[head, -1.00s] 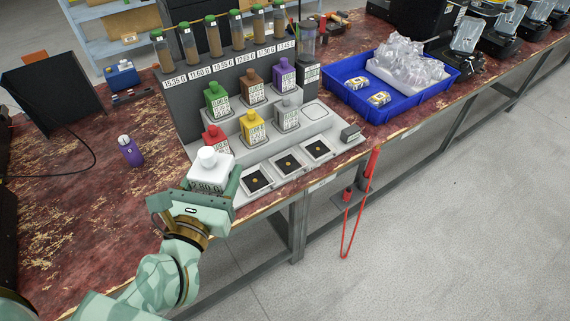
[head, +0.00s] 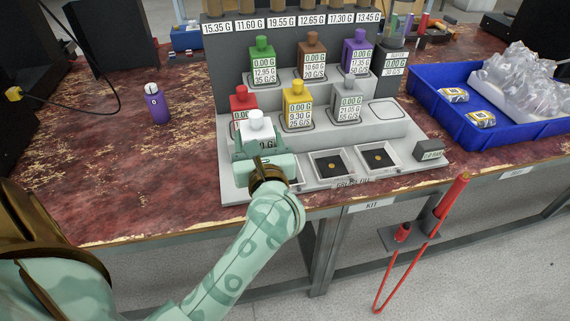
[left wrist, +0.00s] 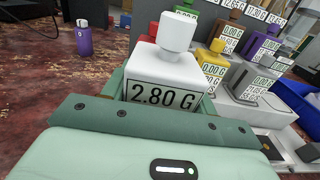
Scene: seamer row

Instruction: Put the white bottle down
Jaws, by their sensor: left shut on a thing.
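The white bottle (head: 256,122) is upright in my left gripper (head: 262,160), which is shut on it. In the left wrist view the white bottle (left wrist: 163,75) fills the middle, its display reading 2.80 G, with the gripper's green jaws (left wrist: 150,112) around its body. In the head view the gripper hides the bottle's lower part. It is over the left front of the grey stepped stand (head: 212,155), in front of the red bottle (head: 243,98). I cannot tell whether the bottle touches the stand. My right gripper is not in view.
Yellow (head: 296,108), grey (head: 347,104), green (head: 262,66), brown (head: 312,62) and purple (head: 357,52) bottles stand on the steps. Two black-based trays (head: 331,164) lie right of the gripper. A purple flask (head: 158,108) stands left; a blue bin (head: 505,133) is right.

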